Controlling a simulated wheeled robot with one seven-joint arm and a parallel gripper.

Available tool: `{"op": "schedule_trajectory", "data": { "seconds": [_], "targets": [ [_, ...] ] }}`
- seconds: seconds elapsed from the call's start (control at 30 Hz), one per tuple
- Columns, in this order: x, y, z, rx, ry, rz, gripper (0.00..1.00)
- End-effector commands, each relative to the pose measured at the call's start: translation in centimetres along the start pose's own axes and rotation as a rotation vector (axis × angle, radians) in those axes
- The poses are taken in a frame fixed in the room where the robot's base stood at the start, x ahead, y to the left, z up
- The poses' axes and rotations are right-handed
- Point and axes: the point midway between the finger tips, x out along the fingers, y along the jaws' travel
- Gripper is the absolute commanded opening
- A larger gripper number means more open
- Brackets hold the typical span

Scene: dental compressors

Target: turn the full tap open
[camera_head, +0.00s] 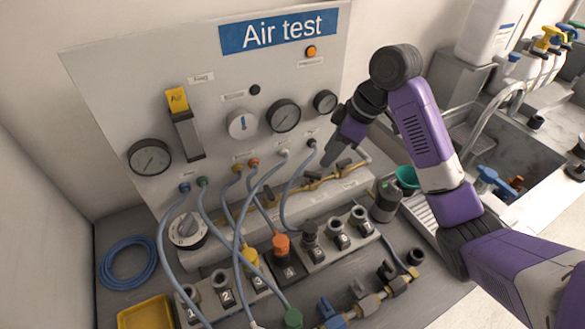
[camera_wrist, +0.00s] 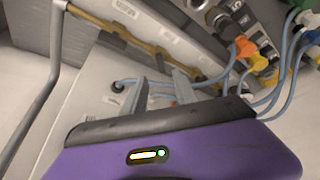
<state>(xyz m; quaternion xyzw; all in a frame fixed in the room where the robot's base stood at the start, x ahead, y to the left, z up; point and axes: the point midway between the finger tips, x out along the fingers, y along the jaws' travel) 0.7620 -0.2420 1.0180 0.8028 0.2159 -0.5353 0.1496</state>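A brass pipe (camera_head: 325,178) with small dark tap handles runs along the foot of the grey "Air test" panel. One dark handle (camera_head: 310,185) is left of another (camera_head: 343,163). The small labels by them are too blurred to read, so I cannot tell which is the full tap. My gripper (camera_head: 327,158) hangs just above and in front of the pipe, and its fingers partly cover the panel there. The brass pipe (camera_wrist: 145,42) passes beyond the fingertips there.
Grey hoses (camera_head: 240,220) loop from the panel to a block of numbered sockets (camera_head: 318,250) below the pipe. A dark canister (camera_head: 386,202) and a green cup (camera_head: 407,177) stand to the right, by the sink (camera_head: 510,155). A yellow tray (camera_head: 146,313) lies at front left.

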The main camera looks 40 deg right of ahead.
Motion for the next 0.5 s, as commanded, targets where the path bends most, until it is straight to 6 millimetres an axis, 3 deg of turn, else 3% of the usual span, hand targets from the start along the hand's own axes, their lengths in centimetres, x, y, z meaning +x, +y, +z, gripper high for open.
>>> {"op": "schedule_trajectory", "data": {
  "seconds": [0.17, 0.5],
  "targets": [
    [1.3, -0.1, 0.2, 0.022, -0.003, -0.004, 0.35],
    [6.0, 0.0, 0.2, 0.022, -0.003, -0.004, 0.35]
  ]
}}
